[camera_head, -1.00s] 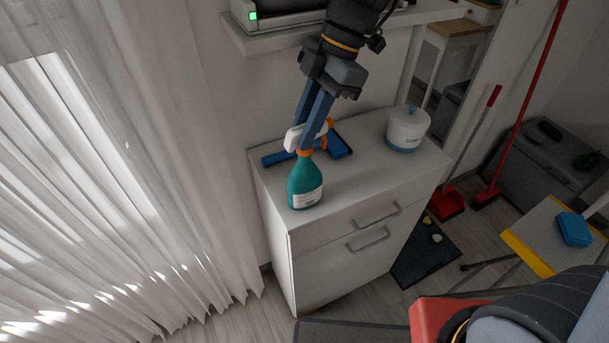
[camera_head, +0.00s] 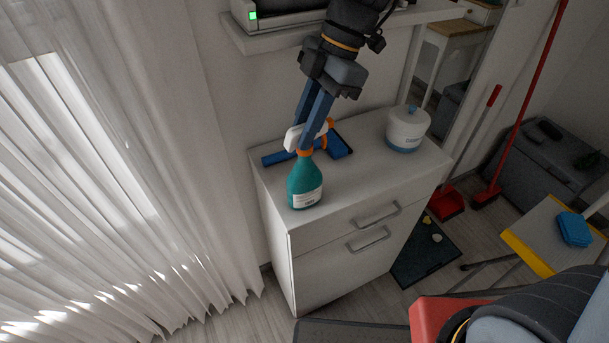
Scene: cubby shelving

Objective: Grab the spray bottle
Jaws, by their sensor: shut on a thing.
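The spray bottle (camera_head: 304,183) has a teal body with a white label, an orange collar and a white spray head. It stands upright on the left front part of the white cabinet's top (camera_head: 365,175). My gripper (camera_head: 302,143) reaches down from above, and its two blue fingers are shut on the spray bottle at its head, just above the collar. The fingers hide part of the spray head. The bottle's base appears to rest on the cabinet top.
A blue tool with an orange part (camera_head: 283,157) lies just behind the bottle. A white lidded jar (camera_head: 407,129) stands at the right of the top. A shelf (camera_head: 270,40) is above. A curtain (camera_head: 130,170) hangs at the left.

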